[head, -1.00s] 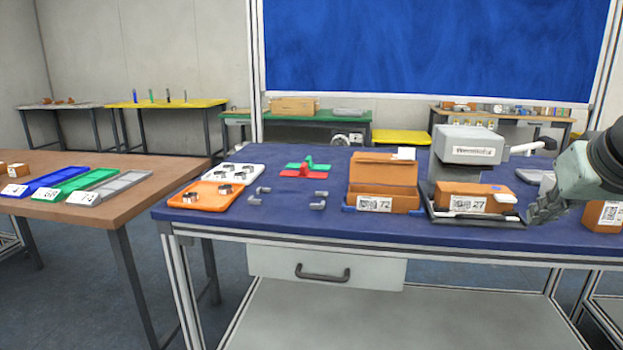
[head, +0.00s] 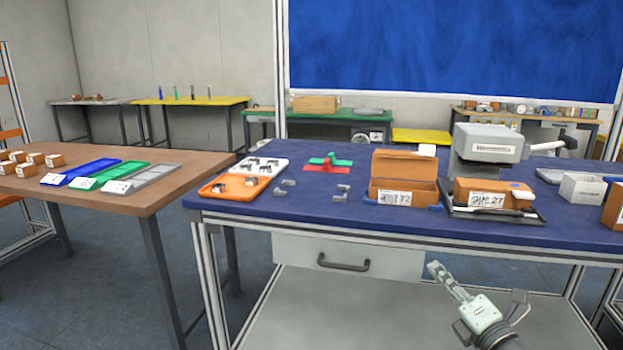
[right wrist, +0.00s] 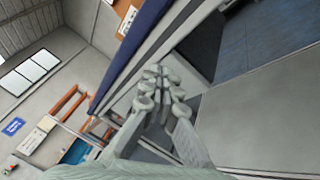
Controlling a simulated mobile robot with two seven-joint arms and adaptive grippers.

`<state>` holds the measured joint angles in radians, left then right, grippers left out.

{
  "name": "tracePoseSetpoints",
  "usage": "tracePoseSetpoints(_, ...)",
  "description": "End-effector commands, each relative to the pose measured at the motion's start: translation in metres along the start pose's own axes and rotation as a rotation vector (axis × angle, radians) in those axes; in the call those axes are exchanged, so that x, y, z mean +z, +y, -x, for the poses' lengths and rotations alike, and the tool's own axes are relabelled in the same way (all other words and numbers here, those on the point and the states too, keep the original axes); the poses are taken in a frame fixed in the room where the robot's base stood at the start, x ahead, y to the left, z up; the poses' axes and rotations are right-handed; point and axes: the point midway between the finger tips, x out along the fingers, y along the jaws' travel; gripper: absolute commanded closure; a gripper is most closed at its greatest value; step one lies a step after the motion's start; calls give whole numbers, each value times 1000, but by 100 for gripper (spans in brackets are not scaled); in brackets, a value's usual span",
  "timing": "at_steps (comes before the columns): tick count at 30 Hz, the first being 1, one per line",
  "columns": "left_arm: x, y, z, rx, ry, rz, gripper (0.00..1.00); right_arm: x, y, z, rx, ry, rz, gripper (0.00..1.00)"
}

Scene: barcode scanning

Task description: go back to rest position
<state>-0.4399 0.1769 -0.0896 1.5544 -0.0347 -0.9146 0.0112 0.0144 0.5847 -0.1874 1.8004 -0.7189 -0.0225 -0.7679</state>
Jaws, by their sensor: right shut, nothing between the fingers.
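My right gripper (head: 437,271) is in the lower right of the head view, in front of the blue-topped table (head: 330,221) and below its top edge. It is shut and empty. In the right wrist view the right gripper's fingers (right wrist: 157,78) are together with nothing between them. The table edge runs slantwise behind them there. My left gripper is in neither view.
The table holds a scanner-like grey machine (head: 488,145), an orange box marked 27 (head: 465,188), an open orange box marked 72 (head: 405,172), and trays of metal parts. A drawer (head: 345,257) is below. A brown table (head: 165,196) stands left.

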Motion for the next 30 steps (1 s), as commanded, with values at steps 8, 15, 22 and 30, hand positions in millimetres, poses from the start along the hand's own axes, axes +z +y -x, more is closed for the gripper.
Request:
tracePoseSetpoints(8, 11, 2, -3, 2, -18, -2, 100, -54, -188, 93, -492, -295, -714, 100)
tracePoseSetpoints(15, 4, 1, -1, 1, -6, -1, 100, -138, -294, 217, -874, -591, -1155, 100)
tracePoseSetpoints(22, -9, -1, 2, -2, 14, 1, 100, -227, -338, 339, -1194, -888, -1437, 100)
tracePoseSetpoints(30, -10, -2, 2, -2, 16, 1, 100, -273, -342, 401, -1356, -1057, -1547, 100)
